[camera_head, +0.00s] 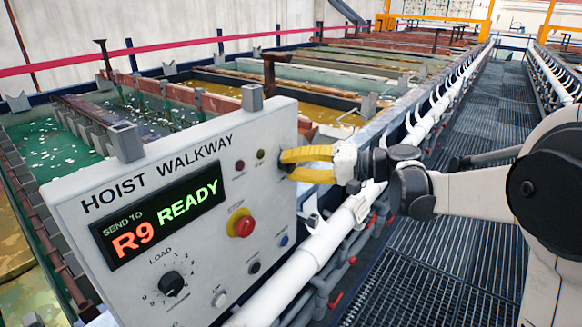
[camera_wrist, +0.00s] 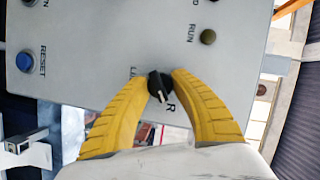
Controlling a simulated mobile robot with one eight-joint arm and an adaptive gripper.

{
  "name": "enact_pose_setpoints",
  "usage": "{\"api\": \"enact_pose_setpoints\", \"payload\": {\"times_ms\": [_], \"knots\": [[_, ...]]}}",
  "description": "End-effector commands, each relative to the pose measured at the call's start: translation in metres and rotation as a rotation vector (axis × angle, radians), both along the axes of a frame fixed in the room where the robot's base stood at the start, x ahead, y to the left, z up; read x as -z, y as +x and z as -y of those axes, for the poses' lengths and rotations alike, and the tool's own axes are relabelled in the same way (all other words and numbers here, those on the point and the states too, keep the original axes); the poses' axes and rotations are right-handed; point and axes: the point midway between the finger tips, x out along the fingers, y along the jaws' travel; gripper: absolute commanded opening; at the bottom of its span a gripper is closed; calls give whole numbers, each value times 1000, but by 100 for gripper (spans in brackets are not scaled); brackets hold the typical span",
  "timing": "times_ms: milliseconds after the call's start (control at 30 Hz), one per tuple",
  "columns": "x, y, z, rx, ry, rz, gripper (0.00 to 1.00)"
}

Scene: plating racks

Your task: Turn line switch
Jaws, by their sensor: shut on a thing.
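The line switch is a small black knob (camera_wrist: 160,85) with a white mark, on the grey panel face in the wrist view. A partly covered "L" label and an "R" stand beside it. The white mark points down in that view, toward the palm side. My yellow gripper (camera_wrist: 163,80) is shut on the knob, one fingertip on each side. In the head view my gripper (camera_head: 284,164) reaches the right edge of the control panel (camera_head: 70,208) from the right; its fingers hide most of the switch there.
The panel display (camera_head: 158,222) reads "SEND TO R9 READY". A red button (camera_head: 243,226) on a yellow base, a load dial (camera_head: 172,284) and small buttons are close by. A blue reset button (camera_wrist: 25,62) shows too. White pipes (camera_head: 310,260) and a grated walkway (camera_head: 440,260) lie to the right.

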Motion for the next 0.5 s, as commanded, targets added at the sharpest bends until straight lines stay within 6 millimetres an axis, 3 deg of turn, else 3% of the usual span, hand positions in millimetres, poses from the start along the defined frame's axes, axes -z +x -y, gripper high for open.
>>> {"api": "enact_pose_setpoints", "payload": {"times_ms": [433,467,500], "knots": [[0,0,-1,0,5,-7,0],[0,0,-1,0,5,-7,38],[0,0,-1,0,5,-7,50]]}}
